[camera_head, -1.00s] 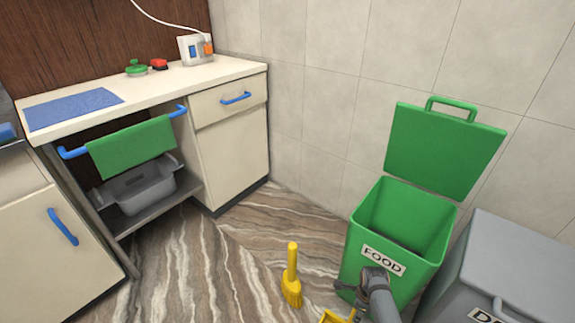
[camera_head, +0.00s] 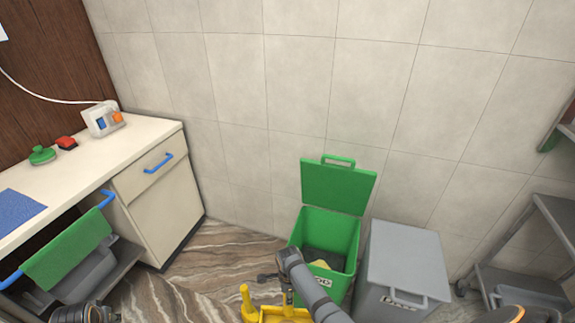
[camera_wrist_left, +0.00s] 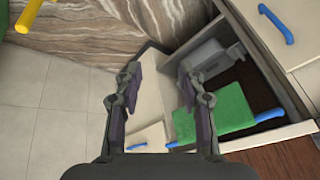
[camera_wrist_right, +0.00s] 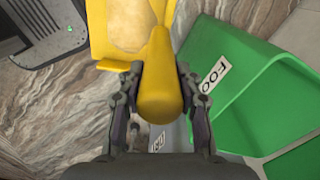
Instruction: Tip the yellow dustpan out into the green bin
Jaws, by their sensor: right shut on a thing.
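The green bin (camera_head: 296,238) stands on the floor against the wall in the head view, its lid (camera_head: 338,187) raised. A pale yellow thing (camera_head: 321,264) shows inside it, partly hidden by my right arm. The yellow dustpan (camera_head: 283,315) is at the bottom edge, in front of the bin, partly cut off. In the right wrist view my right gripper (camera_wrist_right: 160,95) is shut on the dustpan's handle (camera_wrist_right: 160,80). The pan (camera_wrist_right: 97,35) holds a paler patch; I cannot tell whether it is contents. The bin (camera_wrist_right: 245,85) is beside it. My left gripper (camera_wrist_left: 160,90) is open and empty.
A yellow brush (camera_head: 246,300) stands on the floor left of the dustpan. A grey bin (camera_head: 405,262), lid closed, is right of the green one. A counter (camera_head: 150,140) with a green towel (camera_head: 70,255) is at left, and a metal shelf rack (camera_head: 545,225) at right.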

